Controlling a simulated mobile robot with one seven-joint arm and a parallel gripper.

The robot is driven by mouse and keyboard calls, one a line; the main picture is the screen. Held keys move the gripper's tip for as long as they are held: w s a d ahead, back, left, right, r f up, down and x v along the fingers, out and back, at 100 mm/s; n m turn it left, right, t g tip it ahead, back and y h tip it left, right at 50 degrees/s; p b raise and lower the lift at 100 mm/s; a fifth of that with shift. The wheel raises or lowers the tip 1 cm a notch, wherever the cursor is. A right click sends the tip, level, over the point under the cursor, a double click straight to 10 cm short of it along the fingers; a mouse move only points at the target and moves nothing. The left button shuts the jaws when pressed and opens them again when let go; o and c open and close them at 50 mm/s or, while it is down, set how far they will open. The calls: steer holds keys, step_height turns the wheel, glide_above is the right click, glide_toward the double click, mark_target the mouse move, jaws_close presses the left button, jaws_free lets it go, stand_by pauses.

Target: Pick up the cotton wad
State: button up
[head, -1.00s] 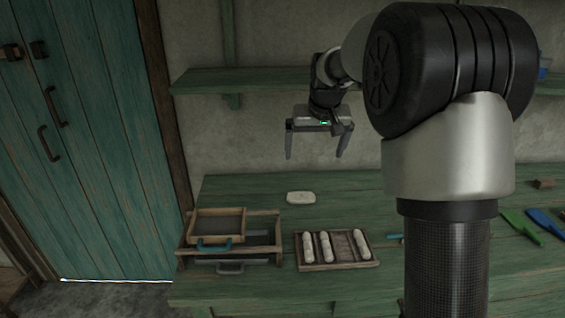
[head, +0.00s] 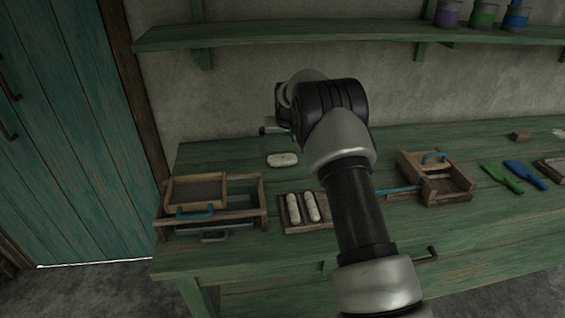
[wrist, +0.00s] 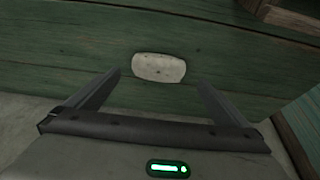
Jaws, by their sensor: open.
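The cotton wad (head: 282,160) is a small, pale, rounded block lying on the green table near its back edge in the head view. In the wrist view the cotton wad (wrist: 159,68) lies on the green boards, ahead of and between the two fingers, not touched by them. My gripper (wrist: 158,80) is open and empty, with its fingers spread wider than the wad. In the head view my arm hides most of the gripper; only a small part shows just above and left of the wad.
A wooden frame with a tray (head: 196,190) stands left on the table (head: 225,152). A tray with white rolls (head: 284,213) is in front of the wad, partly behind my arm. A wooden box (head: 445,190) and green and blue tools (head: 525,173) lie right. A shelf (head: 300,36) runs above.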

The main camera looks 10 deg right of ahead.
mark_target(283, 157)
steer(key=shift+b+x, duration=0.35)
steer(key=shift+x, duration=2.75)
steer(key=shift+w+d+r, duration=0.1)
steer(key=shift+w, duration=0.05)
steer(key=shift+c, duration=0.4)
steer(key=c, duration=0.8)
steer(key=shift+c, duration=0.2)
step_height(283, 157, up, 10)
steer(key=p, duration=0.1)
